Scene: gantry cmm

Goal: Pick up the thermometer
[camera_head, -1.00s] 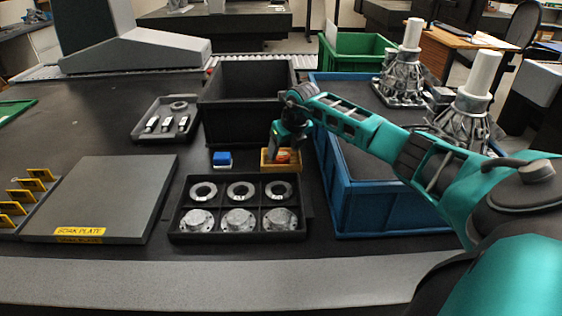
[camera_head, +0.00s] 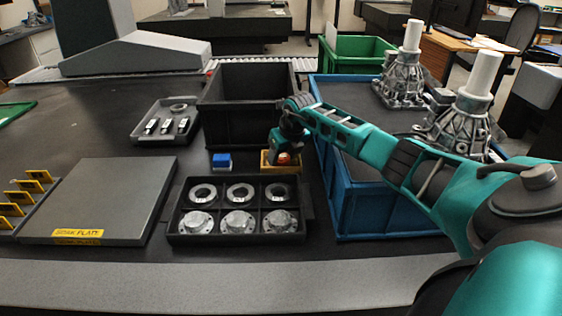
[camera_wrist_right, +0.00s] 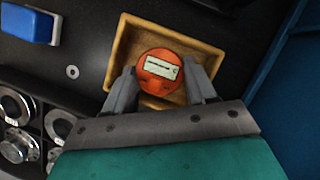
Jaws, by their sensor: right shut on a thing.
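The thermometer, a round orange thing with a pale label, shows in the head view (camera_head: 285,159) and in the right wrist view (camera_wrist_right: 160,65). It is in a shallow yellow-brown tray (camera_wrist_right: 122,55), which also shows in the head view (camera_head: 267,166). My right gripper (camera_wrist_right: 161,76) has one finger on each side of the thermometer and is shut on it, low over the tray. In the head view the right gripper (camera_head: 283,154) partly covers the thermometer. My left gripper is not in view.
A blue box (camera_head: 222,160) lies left of the tray. A black compartment tray (camera_head: 172,228) of metal rings and flanges stands in front. A large blue bin (camera_head: 390,222) is close on the right, and a black bin (camera_head: 240,128) is behind. A grey plate (camera_head: 105,195) lies left.

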